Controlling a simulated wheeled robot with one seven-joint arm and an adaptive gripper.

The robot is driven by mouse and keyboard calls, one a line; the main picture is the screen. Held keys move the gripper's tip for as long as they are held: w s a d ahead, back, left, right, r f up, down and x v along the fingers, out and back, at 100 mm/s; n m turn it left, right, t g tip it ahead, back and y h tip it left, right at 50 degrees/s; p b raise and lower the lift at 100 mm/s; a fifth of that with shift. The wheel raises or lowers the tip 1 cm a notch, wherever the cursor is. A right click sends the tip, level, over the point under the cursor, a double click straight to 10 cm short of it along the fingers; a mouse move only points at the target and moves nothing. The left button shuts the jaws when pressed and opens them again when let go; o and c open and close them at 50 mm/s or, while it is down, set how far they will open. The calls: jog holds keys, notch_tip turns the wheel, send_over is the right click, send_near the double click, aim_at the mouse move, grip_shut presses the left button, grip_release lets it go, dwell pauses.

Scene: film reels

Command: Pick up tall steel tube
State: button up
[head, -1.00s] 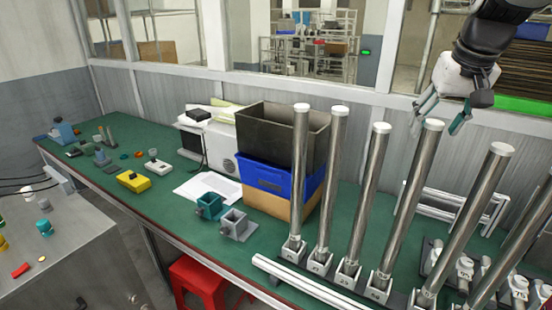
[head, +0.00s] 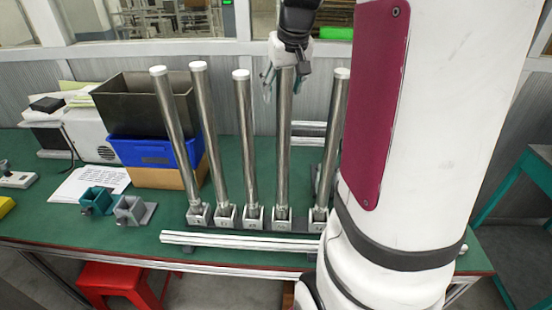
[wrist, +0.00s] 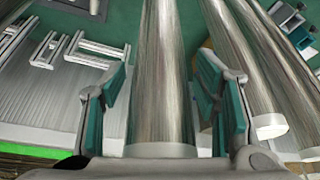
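Several tall steel tubes with white caps stand upright in a row of numbered holders (head: 253,215) on the green bench. My gripper (head: 281,88) is at the top of the fourth tube from the left (head: 284,150) and hides its cap. In the wrist view, that tube (wrist: 164,95) runs between the two teal finger pads of my gripper (wrist: 163,70). The fingers are open around it, with a narrow gap visible on each side. Other tubes (wrist: 245,75) stand close to the right in the wrist view.
The neighbouring tubes (head: 244,140) (head: 336,140) stand close on both sides. A dark bin on a blue crate (head: 145,152) is at the left. White rails (head: 230,244) lie along the front edge. A red stool (head: 115,280) is below. My arm hides the bench's right part.

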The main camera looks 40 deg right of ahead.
grip_shut()
jog(key=shift+r, duration=0.1)
